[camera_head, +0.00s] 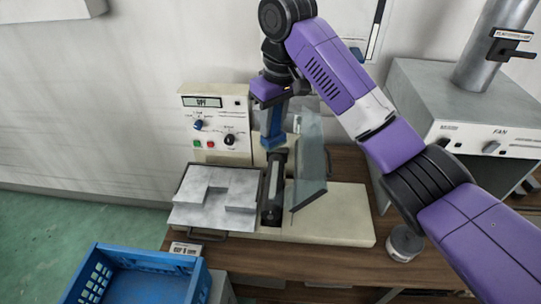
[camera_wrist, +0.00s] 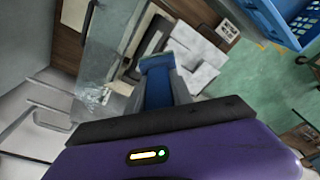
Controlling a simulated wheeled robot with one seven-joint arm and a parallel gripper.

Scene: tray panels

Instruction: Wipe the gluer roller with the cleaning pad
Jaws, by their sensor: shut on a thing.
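My gripper (camera_head: 272,97) is shut on a blue cleaning pad (camera_head: 272,131), which hangs down from it. In the wrist view the blue pad (camera_wrist: 157,85) reaches out ahead of my gripper. The gluer roller (camera_head: 272,192) is a dark cylinder in the middle of the gluer (camera_head: 330,215), beside a tilted clear guard (camera_head: 310,165). The pad is over the far end of the roller; I cannot tell whether it touches. In the wrist view the dark roller area (camera_wrist: 152,38) lies just beyond the pad, partly hidden by it.
Grey panels (camera_head: 240,182) lie on a tray left of the roller. The control box (camera_head: 217,121) stands behind. A jar (camera_head: 405,243) stands on the wooden bench's right part. A blue crate (camera_head: 150,258) is front left, a grey fan unit (camera_head: 440,100) at right.

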